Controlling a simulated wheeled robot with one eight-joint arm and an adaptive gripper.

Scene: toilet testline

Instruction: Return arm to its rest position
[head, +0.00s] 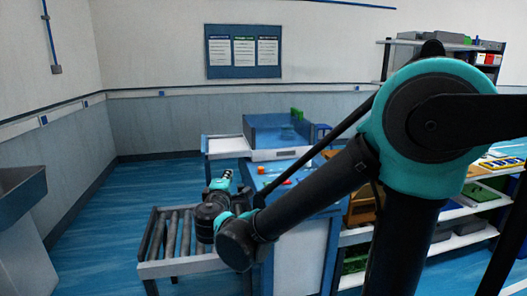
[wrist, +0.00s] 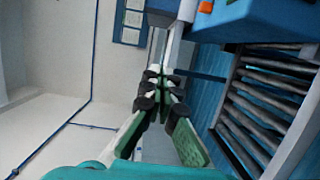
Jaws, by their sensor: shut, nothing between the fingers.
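My gripper (head: 226,175) is at the end of my arm in the head view, small and partly hidden by the wrist. It is above the roller conveyor and left of the blue workbench. In the wrist view my gripper (wrist: 162,74) has its green and black fingers close together at the tips, with nothing held between them. My arm reaches forward and down from the right of the head view, bent at the elbow.
The roller conveyor (head: 157,268) stands below my gripper; its rollers also show in the wrist view (wrist: 265,105). The blue workbench (head: 302,236) is close on the right, with shelves (head: 470,232) beyond. A grey bin (head: 22,200) stands far left. Blue floor (head: 105,215) lies open between.

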